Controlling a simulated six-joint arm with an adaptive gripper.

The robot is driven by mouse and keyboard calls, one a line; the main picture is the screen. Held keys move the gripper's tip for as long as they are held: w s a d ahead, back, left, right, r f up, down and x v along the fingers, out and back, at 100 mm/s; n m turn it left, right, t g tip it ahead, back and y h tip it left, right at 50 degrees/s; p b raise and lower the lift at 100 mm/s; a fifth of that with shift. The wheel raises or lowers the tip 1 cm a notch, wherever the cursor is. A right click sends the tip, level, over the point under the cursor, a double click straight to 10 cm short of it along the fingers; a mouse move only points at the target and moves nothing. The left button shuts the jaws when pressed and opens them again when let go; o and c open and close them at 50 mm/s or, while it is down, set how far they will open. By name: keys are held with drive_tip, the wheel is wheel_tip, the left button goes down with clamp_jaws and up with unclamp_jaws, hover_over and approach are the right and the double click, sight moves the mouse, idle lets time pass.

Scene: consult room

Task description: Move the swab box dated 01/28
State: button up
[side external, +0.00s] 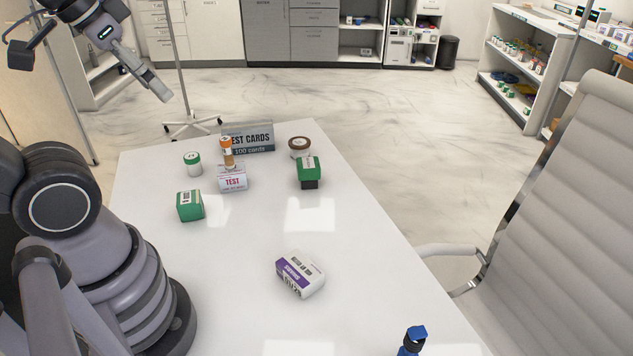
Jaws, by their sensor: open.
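Several small boxes stand on the white table, and I cannot read a date for sure on any of them. A white and purple box (304,272) lies alone near the middle, turned at an angle, with dark print on its faces. A green box with a white label (190,206) sits at the left. Another green box (308,168) sits farther back on the right, on or against a dark block. A white box marked TEST (232,180) stands between them. My gripper (160,92) is open and empty, raised at the upper left, well away from the boxes.
A grey TEST CARDS box (252,138), an orange-capped bottle (227,148), a green-capped jar (193,164) and a brown-lidded jar (299,146) stand at the back. A blue-topped item (412,340) is at the front right. The table around the purple box is clear.

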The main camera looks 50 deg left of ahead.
sight(300, 305)
idle(0.3)
